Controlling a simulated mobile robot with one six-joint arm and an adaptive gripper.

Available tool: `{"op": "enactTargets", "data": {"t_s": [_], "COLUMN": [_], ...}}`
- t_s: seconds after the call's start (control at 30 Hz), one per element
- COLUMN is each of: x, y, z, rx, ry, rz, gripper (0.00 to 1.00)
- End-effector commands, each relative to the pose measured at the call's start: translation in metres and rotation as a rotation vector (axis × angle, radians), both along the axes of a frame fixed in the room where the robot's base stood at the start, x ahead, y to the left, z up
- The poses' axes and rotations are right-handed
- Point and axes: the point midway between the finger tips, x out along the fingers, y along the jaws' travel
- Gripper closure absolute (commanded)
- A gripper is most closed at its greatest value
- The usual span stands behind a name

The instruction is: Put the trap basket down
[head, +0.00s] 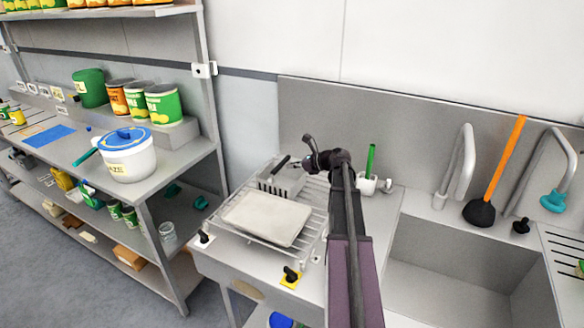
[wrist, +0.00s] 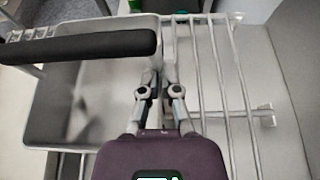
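The trap basket (head: 279,183) is a small light-grey bin with a black bar handle. In the head view it is at the back left of the wire drying rack (head: 306,237), behind a pale flat tray (head: 266,217). In the wrist view the basket (wrist: 48,105) fills the left half, with its black handle (wrist: 80,46) across it. My gripper (head: 309,163) is at the basket's right side. In the wrist view its fingers (wrist: 168,58) come together at the basket's right wall and look shut on it. I cannot tell whether the basket's bottom touches the rack.
A mug (head: 368,185) with a green-handled brush stands right of the rack. The sink (head: 450,265) is further right, with a plunger (head: 480,212) and taps behind it. Shelves (head: 185,150) with tins and a white tub (head: 127,158) stand at left.

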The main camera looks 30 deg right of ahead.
Motion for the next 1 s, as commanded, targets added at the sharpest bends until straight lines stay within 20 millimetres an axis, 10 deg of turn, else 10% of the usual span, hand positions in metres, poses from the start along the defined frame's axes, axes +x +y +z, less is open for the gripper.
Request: {"op": "enactTargets", "data": {"t_s": [0.23, 0.37, 1.0], "x": [-0.0001, -0.0002, -0.0057], "y": [-0.0003, -0.0004, -0.0037], "z": [-0.0041, -0.0028, 0.0041], "rx": [0.001, 0.0, 0.0], "ry": [0.0, 0.0, 0.0], "rz": [0.0, 0.0, -0.001], "gripper": [1.0, 0.58, 0.57]}}
